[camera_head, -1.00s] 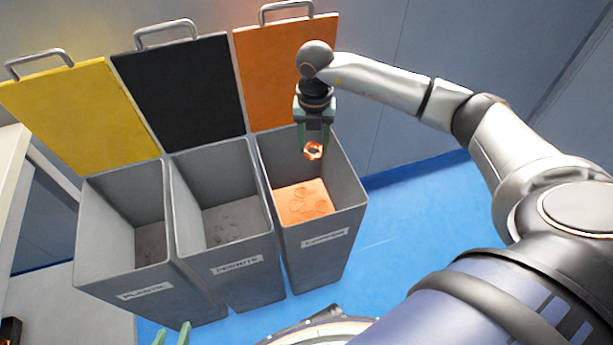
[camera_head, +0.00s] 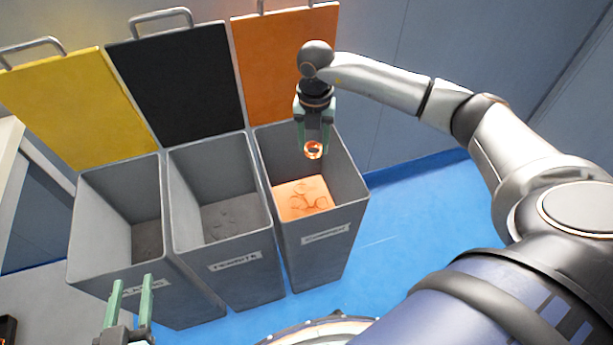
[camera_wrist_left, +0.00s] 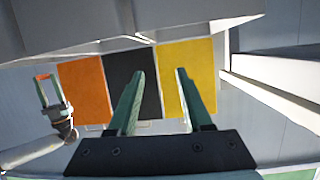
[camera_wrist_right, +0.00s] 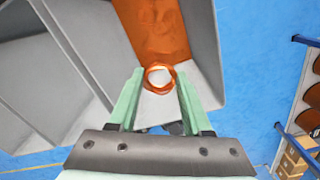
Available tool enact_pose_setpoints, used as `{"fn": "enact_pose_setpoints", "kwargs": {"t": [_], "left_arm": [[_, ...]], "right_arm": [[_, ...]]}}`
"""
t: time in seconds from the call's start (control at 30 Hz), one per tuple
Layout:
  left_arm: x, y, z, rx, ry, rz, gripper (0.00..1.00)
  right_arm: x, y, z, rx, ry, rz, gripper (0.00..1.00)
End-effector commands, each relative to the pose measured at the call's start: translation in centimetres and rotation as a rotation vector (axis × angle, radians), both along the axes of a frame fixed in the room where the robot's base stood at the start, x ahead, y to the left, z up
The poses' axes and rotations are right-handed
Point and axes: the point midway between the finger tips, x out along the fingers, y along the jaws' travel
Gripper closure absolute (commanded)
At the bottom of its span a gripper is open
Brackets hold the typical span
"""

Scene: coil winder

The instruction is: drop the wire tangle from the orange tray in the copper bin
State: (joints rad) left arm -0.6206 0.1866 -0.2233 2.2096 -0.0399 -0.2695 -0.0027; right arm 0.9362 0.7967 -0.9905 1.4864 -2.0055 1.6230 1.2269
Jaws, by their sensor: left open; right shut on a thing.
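The wire tangle (camera_head: 313,150) is a small copper-coloured ring held between the fingertips of my right gripper (camera_head: 314,140). It also shows between the fingers in the right wrist view (camera_wrist_right: 159,77). My right gripper is shut on it, pointing down over the opening of the copper bin (camera_head: 325,238), the rightmost bin with the raised orange lid (camera_head: 285,65). The bin's bottom is orange-lit with several thin wire pieces. My left gripper (camera_head: 132,290) is open and empty in front of the leftmost bin. The orange tray is not in view.
Two more grey bins stand to the left: the middle one (camera_head: 235,265) with a black lid and the leftmost one (camera_head: 90,252) with a yellow lid. All lids stand open. Blue floor (camera_head: 410,215) is clear on the right. Shelves (camera_wrist_right: 305,110) show in the right wrist view.

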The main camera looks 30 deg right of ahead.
Motion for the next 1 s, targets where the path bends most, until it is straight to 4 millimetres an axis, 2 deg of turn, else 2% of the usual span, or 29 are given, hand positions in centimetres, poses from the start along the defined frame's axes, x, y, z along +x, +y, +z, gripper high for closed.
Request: {"fn": "enact_pose_setpoints", "kwargs": {"t": [0.5, 1.0], "left_arm": [[1.5, -0.2, 7.6, -0.002, -0.319, -0.03, 0.5], [0.5, -0.8, 15.0, -0.004, -0.631, -0.073, 0.5]], "right_arm": [[0.0, 0.0, -1.7, 0.0, 0.0, 0.0, 1.0], [0.0, 0.0, -3.2, 0.0, 0.0, 0.0, 1.0]]}}
